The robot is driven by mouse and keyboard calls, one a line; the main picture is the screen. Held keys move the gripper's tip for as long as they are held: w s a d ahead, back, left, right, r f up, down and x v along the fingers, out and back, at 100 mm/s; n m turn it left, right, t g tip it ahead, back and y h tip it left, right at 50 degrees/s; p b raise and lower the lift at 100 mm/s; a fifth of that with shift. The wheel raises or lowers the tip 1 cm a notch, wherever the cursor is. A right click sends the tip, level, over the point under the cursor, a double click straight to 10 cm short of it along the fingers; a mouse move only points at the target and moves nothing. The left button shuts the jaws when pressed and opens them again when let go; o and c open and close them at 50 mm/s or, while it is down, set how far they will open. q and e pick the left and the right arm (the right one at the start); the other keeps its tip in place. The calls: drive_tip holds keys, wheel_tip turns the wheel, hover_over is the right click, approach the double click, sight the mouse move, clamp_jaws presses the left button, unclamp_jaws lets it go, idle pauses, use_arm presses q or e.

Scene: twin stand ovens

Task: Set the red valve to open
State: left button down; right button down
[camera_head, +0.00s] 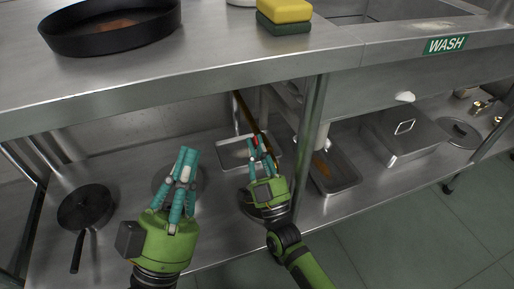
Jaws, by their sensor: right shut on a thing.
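The red valve (256,141) shows as a small red patch between the fingertips of my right gripper (261,147), under the counter beside a thin dark pipe. My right gripper is shut on it. The fingers hide most of the valve, so I cannot tell how its handle is turned. My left gripper (187,153) is further left above the lower shelf, its fingertips together and nothing seen between them.
The steel counter (215,85) overhangs the shelf, with a black pan (110,40) and a yellow sponge (284,10) on top. A counter leg (310,140) stands right of my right gripper. A small pan (85,206), trays and a lidded container (405,138) occupy the lower shelf.

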use_arm(q)
drive_tip(key=shift+s+r+h, duration=0.3)
drive_tip(key=shift+s+h, duration=0.05)
drive_tip(key=shift+h, duration=0.05)
use_arm(e)
drive_tip(key=shift+f, duration=0.15)
